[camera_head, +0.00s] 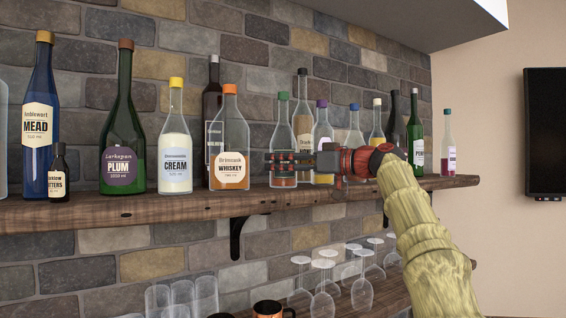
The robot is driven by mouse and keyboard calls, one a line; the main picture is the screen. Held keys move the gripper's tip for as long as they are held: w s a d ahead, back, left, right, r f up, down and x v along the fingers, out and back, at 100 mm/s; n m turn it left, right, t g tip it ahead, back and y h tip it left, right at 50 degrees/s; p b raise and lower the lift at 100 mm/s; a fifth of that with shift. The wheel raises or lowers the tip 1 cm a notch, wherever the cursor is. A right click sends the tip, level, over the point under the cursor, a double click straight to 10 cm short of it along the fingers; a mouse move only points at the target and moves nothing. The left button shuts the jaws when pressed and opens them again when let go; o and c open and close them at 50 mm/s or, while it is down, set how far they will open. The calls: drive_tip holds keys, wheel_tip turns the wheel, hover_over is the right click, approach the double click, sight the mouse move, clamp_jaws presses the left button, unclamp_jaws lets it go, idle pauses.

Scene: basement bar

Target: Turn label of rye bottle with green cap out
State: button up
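The wrist covers the lower parts of bottles further right.
An orange-capped whiskey bottle (230,138) stands close on the left, with a dark bottle (212,100) behind it. A tall bottle (302,103) and a purple-capped bottle (322,130) are close on the right. Stemmed glasses (326,304) stand on the lower shelf.

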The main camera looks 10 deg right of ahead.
drive_tip(key=shift+o, duration=0.4)
drive_tip(key=shift+s+f+m+t+h+b, duration=0.15)
drive_tip(key=shift+m+t+h+b, duration=0.35)
drive_tip(key=shift+b, duration=0.55)
drive_tip(key=shift+a+m+t+h+b, duration=0.2)
drive_tip(key=shift+m+t+h+b, duration=0.55)
drive_tip(key=shift+h+b, duration=0.35)
drive_tip(key=shift+s+m+t+h, duration=0.1)
drive_tip(key=shift+m+t+h, duration=0.25)
drive_tip(key=shift+m+h, duration=0.3)
drive_tip(key=m+h, duration=0.1)
drive_tip(key=h, duration=0.1)
drive_tip(key=m+t+h, duration=0.1)
drive_tip(key=shift+d+r+h, duration=0.1)
drive_tip(key=shift+r+h, duration=0.2)
drive_tip(key=shift+h, duration=0.05)
drive_tip(key=shift+w+d, duration=0.1)
drive_tip(key=shift+w, duration=0.1)
drive_tip(key=shift+c, duration=0.6)
